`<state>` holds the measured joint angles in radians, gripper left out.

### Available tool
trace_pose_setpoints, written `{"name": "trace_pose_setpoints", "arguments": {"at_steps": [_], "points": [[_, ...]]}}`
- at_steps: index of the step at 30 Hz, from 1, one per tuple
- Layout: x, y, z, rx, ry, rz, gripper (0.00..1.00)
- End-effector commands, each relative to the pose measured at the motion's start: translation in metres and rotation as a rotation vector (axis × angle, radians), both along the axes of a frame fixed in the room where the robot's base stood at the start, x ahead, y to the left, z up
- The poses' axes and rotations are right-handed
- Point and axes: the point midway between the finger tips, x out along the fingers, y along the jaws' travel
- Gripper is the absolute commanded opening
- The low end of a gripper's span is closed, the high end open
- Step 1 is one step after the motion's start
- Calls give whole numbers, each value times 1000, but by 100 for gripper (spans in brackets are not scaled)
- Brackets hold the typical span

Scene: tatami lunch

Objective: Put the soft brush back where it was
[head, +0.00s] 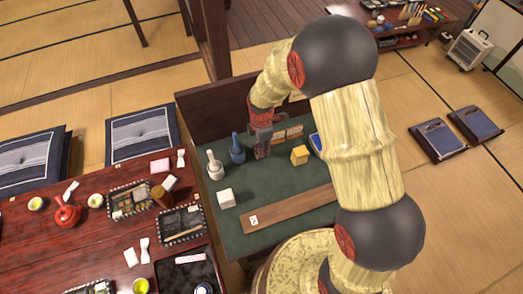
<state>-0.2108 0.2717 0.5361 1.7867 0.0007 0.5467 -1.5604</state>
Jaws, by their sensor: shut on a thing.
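My gripper (262,143) is at the back of the dark green work surface (265,182), fingers down, between a blue knobbed thing and a yellow block. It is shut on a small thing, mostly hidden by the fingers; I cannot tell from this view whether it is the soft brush. The blue knobbed thing (237,151) stands upright just left of my gripper. A white knobbed thing (215,168) stands further left. I cannot make out a brush clearly anywhere on the surface.
The yellow block (299,156) and wooden pieces (289,134) are right of my gripper. A white cube (226,199) and a long wooden board (290,209) lie nearer. A raised dark panel (205,123) edges the back. A red lunch table (105,235) adjoins at left.

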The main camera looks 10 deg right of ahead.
Motion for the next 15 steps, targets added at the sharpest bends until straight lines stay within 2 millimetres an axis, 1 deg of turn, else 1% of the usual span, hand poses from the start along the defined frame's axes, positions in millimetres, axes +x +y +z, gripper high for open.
{"name": "trace_pose_setpoints", "arguments": {"at_steps": [1,3,10,14,15], "points": [[-1,0,-11,0,2,0,1],[0,0,-15,0,0,0,1],[0,0,-14,0,-1,0,1],[0,0,-17,0,-1,0,1],[0,0,-17,0,-1,0,26]]}}
